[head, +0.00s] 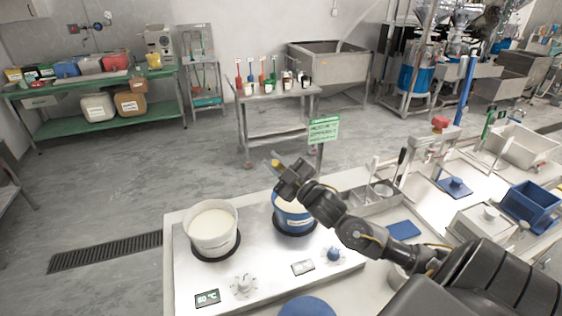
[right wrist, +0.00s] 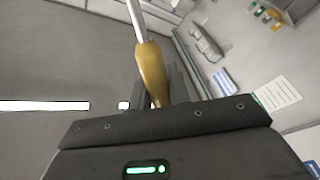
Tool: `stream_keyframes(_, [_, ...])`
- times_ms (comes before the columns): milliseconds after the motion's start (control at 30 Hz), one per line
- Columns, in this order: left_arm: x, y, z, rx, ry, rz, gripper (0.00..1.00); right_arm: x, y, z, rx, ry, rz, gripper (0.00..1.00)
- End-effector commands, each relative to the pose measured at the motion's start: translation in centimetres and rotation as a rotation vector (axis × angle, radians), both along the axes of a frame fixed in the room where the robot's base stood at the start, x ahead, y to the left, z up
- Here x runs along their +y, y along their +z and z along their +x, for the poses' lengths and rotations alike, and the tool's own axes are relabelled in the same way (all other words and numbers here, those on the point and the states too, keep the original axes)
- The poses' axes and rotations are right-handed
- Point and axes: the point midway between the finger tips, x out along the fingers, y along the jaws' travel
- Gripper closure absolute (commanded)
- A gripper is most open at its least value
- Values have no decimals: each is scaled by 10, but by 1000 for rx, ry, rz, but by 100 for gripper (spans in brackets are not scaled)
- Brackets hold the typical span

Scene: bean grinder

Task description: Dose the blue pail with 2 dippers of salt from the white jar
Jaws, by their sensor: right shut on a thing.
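My right gripper (head: 280,172) is raised above the blue pail (head: 291,221), shut on a yellow-brown handle (right wrist: 152,75) with a metal shaft, likely the dipper. The shaft runs up out of the right wrist view, so its bowl is hidden. The blue pail stands on a dark ring on the steel worktop, with whitish content partly hidden by my right arm. A white open vessel (head: 212,240), which may be the white jar, stands left of it on another dark ring. It holds white content. My left gripper is not in view.
The steel worktop (head: 270,262) carries knobs and a green display (head: 207,298). Right of the pail are a metal tray with containers (head: 375,200), a blue mat (head: 404,230) and a blue bin (head: 532,205). A green sign (head: 323,130) stands behind the worktop.

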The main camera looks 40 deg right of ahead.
Motion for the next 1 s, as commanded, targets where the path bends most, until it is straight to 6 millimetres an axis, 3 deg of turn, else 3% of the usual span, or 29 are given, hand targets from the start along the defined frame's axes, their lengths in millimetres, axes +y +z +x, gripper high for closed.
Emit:
stream_keyframes(33, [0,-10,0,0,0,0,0,5,-7,-2,-10,1,-23,100])
stream_keyframes(600, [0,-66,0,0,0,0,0,42,-51,-14,-106,0,-328,100])
stream_keyframes(1000, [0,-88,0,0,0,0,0,57,-70,-18,-152,0,-469,100])
